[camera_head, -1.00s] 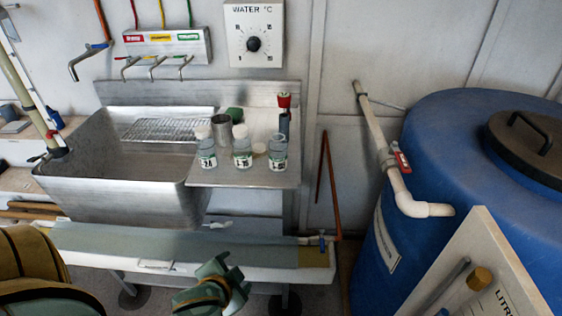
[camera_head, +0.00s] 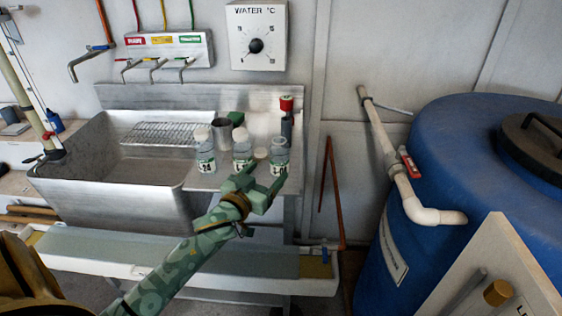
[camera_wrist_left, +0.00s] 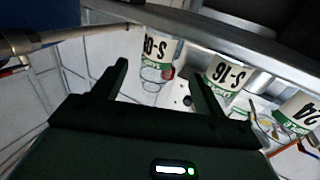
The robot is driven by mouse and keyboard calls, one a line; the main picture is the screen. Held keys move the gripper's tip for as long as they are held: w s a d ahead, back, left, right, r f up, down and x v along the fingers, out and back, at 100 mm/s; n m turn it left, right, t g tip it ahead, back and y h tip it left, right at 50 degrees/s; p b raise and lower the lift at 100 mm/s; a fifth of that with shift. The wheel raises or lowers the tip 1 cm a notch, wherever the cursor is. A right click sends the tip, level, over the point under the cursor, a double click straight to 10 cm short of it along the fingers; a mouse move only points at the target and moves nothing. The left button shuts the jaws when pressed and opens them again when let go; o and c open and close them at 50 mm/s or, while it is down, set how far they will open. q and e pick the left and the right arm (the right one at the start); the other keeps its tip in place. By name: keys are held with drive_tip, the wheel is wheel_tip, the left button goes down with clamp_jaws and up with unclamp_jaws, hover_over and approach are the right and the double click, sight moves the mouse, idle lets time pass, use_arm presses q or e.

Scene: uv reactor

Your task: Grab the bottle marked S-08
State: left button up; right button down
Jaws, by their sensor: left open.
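The bottle marked S-08 (camera_head: 280,153) is the rightmost of three clear bottles on the metal sink's ledge, upright and open-topped. My left gripper (camera_head: 267,174) is open in front of it, with fingers spread toward it. In the left wrist view the S-08 bottle (camera_wrist_left: 160,52) appears upside down between and beyond the two fingertips of the gripper (camera_wrist_left: 158,70). Nothing is held. The middle bottle, marked S-16 (camera_wrist_left: 224,76), is just right of the fingers there. My right gripper is not in view.
The S-16 bottle (camera_head: 242,147) and a white-capped bottle marked 24 (camera_head: 205,157) stand left of S-08. A blue barrel (camera_head: 455,140) with a pipe is at right.

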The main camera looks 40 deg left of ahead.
sight(275, 164)
use_arm(q)
drive_tip(key=shift+w+a, duration=0.1)
drive_tip(key=shift+w, duration=0.85)
drive_tip(key=w+b, duration=0.1)
drive_tip(key=w, duration=0.1)
drive_tip(key=w+b, duration=0.1)
drive_tip(key=w, duration=0.1)
drive_tip(key=shift+w+a+f+b, duration=0.15)
drive_tip(key=shift+w+b, duration=0.15)
drive_tip(key=shift+w, duration=0.4)
drive_tip(key=shift+r, duration=0.25)
drive_tip(key=shift+c, duration=0.5)
drive_tip(key=c, duration=0.9)
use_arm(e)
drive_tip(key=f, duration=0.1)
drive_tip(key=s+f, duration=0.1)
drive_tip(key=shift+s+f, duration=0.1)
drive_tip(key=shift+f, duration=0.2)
